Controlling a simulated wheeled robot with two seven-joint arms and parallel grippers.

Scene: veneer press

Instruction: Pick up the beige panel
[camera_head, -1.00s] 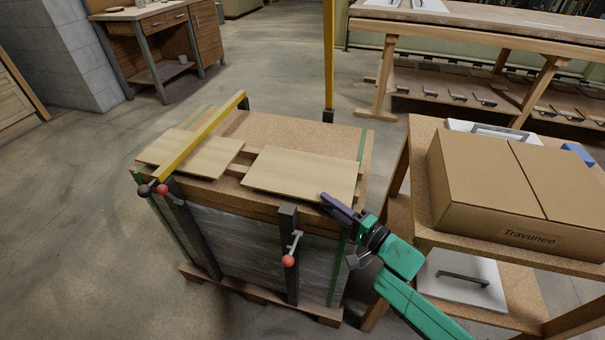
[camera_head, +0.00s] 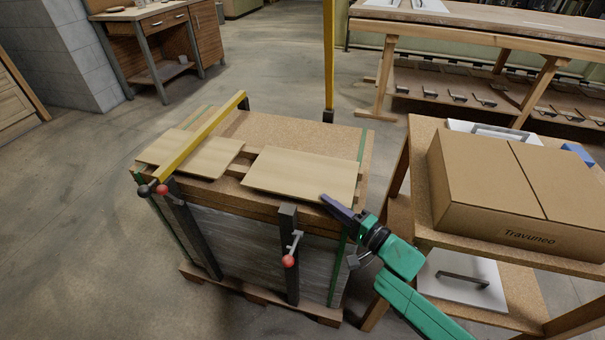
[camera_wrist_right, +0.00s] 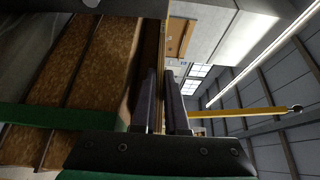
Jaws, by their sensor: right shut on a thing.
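A flat beige panel (camera_head: 303,173) lies on the particleboard stack (camera_head: 290,131), its near edge at the stack's front side. A second beige panel (camera_head: 208,159) lies to the left, under a yellow clamp bar (camera_head: 203,137). My right gripper (camera_head: 325,199) is shut on the near right corner of the right-hand panel, which still looks flat on the stack. In the right wrist view the two dark fingers (camera_wrist_right: 162,75) are close together, and the panel between them is hard to make out. My left gripper is not in view.
Clamp posts with red knobs (camera_head: 289,261) stand at the stack's front. A wooden cart with a cardboard box (camera_head: 500,185) is close on the right. An upright yellow bar (camera_head: 329,60) stands behind the stack. Open floor (camera_head: 80,220) lies to the left.

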